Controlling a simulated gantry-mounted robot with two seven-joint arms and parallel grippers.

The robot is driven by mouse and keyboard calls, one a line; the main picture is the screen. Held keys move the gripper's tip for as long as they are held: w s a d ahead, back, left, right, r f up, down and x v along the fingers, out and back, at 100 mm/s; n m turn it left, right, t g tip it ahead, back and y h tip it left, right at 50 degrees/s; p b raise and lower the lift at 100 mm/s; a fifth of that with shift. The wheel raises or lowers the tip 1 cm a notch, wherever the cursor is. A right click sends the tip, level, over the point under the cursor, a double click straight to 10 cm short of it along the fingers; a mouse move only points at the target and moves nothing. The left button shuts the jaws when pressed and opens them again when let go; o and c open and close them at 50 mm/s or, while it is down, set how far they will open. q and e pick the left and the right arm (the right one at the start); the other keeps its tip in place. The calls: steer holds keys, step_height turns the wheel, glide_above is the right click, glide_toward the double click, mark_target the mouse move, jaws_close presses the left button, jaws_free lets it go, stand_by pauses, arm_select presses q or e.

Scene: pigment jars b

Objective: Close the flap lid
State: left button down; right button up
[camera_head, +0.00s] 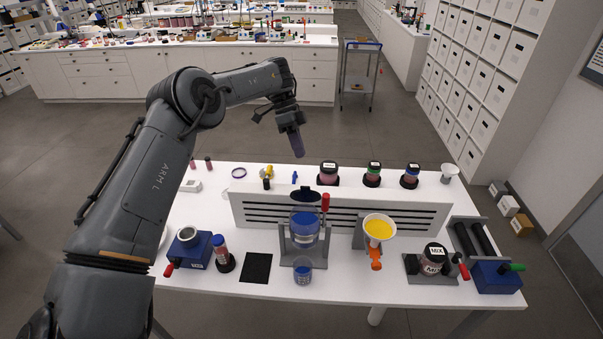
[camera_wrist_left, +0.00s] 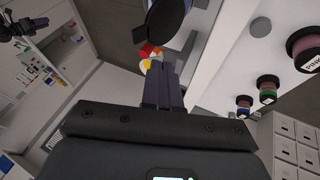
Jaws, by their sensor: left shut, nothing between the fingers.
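The clear hopper (camera_head: 305,224) with blue powder stands in a grey stand at the middle of the table. Its dark flap lid (camera_head: 304,194) stands raised at the back of the rim, so the hopper looks open. In the left wrist view a dark rounded part, likely the lid (camera_wrist_left: 165,22), shows at the top, beyond the fingertips. My left gripper (camera_head: 298,151) points down, above and behind the hopper, apart from the lid. Its fingers are together and empty, and they also show in the left wrist view (camera_wrist_left: 163,70). My right gripper is in neither view.
A red handle (camera_head: 325,202) rises right beside the hopper. A clear cup (camera_head: 303,271) of blue stands below it. A slotted grey panel (camera_head: 400,216) runs behind. A funnel with yellow powder (camera_head: 379,227) stands to the right. Several jars, including a pink one (camera_head: 328,174), line the back.

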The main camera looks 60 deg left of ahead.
mark_target(306, 195)
arm_select(q)
steer(key=shift+s+d+f+p, duration=0.3)
steer(key=shift+d+f+p, duration=0.05)
steer(key=shift+d+f, duration=0.5)
steer(key=shift+s+d+f+p, duration=0.25)
steer(key=shift+d+f+p, duration=0.15)
steer(key=shift+d+f, duration=0.45)
steer(key=shift+s+d+f+p, duration=0.3)
steer(key=shift+d+f+p, duration=0.05)
steer(key=shift+d+f, duration=0.45)
steer(key=shift+f, duration=0.1)
steer(key=shift+s, duration=0.1)
